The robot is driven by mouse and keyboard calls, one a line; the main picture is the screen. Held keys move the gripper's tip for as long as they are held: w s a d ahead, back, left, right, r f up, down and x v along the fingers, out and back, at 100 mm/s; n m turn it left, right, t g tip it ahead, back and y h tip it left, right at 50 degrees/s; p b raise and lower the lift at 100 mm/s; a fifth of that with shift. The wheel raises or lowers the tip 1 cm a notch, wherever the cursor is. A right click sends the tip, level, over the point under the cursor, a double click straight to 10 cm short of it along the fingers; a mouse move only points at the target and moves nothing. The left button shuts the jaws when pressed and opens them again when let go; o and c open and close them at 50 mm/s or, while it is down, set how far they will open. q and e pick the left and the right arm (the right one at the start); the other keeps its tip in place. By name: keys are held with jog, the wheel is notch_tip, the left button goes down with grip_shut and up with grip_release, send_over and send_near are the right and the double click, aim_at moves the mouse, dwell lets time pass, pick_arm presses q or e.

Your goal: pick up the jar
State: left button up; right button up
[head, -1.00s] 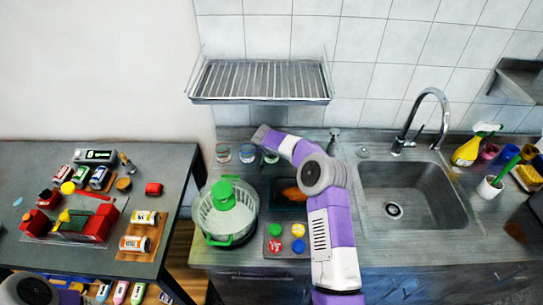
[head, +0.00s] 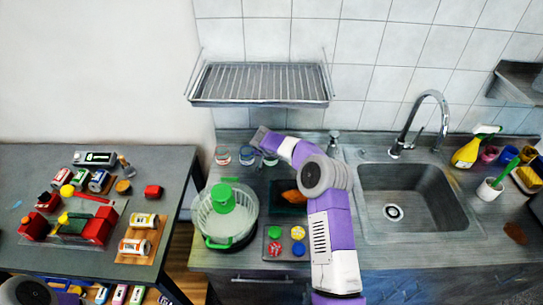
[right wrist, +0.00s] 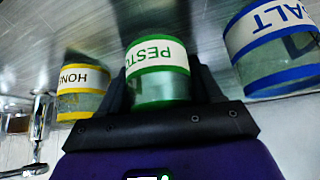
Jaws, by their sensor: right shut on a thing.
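The pesto jar (right wrist: 160,72), glass with a green-edged label, sits between the fingers of my right gripper (right wrist: 160,88) in the right wrist view. The gripper is shut on it. In the head view, the jar (head: 270,158) shows only partly at the back of the counter, beside my purple and white right arm. I cannot tell whether it touches the counter. My left gripper is out of view; only part of my left arm shows at the lower left.
A blue-labelled salt jar (right wrist: 275,48) and a yellow-labelled honey jar (right wrist: 83,88) stand on either side, close to the gripper. A red-labelled jar (head: 222,156) is farther left. A wire rack (head: 262,83) hangs above. The pot with colander (head: 243,228) stands in front.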

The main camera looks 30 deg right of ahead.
jog(key=shift+s+a+r, duration=0.2)
jog(key=shift+s+r, duration=0.05)
jog(key=shift+r, duration=0.15)
jog(key=s+a+r+b, duration=0.2)
jog(key=s+a+r, duration=0.4)
jog(key=s+a, duration=0.2)
jog(key=shift+s+a+r, duration=0.4)
jog(key=shift+s, duration=0.4)
jog(key=o, duration=0.5)
jog(key=c, duration=0.3)
jog(key=shift+f, duration=0.1)
